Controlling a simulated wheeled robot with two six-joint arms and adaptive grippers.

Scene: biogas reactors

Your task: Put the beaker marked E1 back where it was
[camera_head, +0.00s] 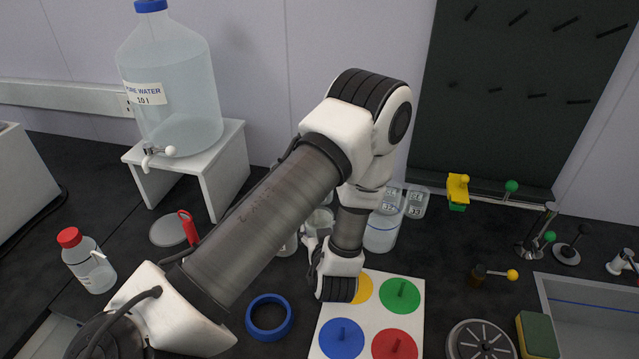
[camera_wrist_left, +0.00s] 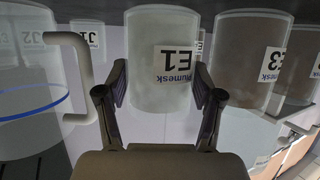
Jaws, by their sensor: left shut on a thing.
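The beaker marked E1 (camera_wrist_left: 165,62) is a clear, empty-looking vessel with a white label. In the left wrist view its label reads upside down, and the beaker sits between the two fingers of my left gripper (camera_wrist_left: 158,100), which is shut on it. In the head view my left gripper (camera_head: 312,243) is behind the forearm, left of the coloured board, with clear glass (camera_head: 321,218) at it, largely hidden. A beaker marked E3 (camera_wrist_left: 247,58) stands beside E1 in the wrist view. I cannot tell whether E1 touches the bench. My right gripper is not in view.
A clear jug with a blue line (camera_head: 382,234) stands close right of the gripper; its handle (camera_wrist_left: 82,75) is near the left finger. A blue ring (camera_head: 269,317) and a coloured-disc board (camera_head: 371,312) lie in front. A big water bottle (camera_head: 172,85) stands back left.

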